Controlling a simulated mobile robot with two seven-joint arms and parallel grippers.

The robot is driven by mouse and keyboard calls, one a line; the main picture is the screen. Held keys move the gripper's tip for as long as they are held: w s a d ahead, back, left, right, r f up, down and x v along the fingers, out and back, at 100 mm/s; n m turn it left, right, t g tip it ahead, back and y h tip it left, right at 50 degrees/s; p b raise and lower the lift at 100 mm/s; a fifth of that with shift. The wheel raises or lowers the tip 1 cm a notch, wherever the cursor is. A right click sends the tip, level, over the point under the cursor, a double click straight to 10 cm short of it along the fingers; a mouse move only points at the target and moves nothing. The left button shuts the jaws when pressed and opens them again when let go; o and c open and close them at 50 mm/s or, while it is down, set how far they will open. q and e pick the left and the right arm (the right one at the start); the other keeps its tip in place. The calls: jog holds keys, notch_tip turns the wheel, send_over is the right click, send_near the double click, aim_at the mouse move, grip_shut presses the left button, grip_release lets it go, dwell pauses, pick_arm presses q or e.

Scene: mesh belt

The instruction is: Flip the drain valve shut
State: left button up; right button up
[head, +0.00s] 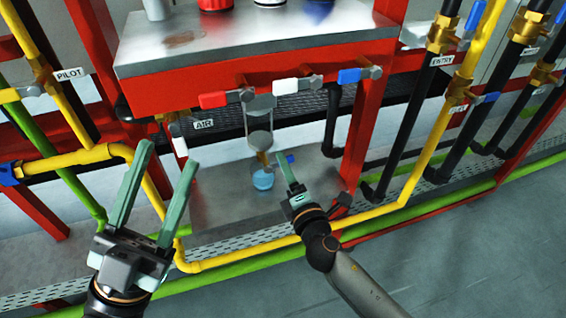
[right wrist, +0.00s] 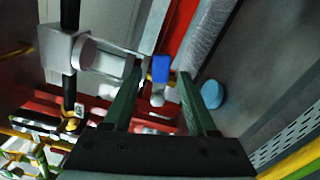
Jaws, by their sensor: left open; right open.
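The drain valve's blue handle (head: 290,158) sits low under the red-edged bench, beside a brass body (head: 263,158) below a clear hanging bowl (head: 260,118). In the right wrist view the blue handle (right wrist: 161,68) shows between the two fingertips, beyond or at them; I cannot tell whether they touch it. My right gripper (head: 286,162) is open, its tip close to the handle in the head view. My left gripper (head: 168,155) is open and empty at the left, well apart from the valve.
Several levers hang at the bench's front edge: a red one (head: 213,100), a white one (head: 286,86) and a blue one (head: 349,76). A light blue round container (head: 263,180) stands below the valve. A yellow pipe (head: 320,226) runs low in front.

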jog(key=shift+x, duration=1.25)
jog(key=shift+c, duration=0.2)
grip_shut()
jog(key=shift+f+b, duration=0.1)
jog(key=shift+b, duration=0.2)
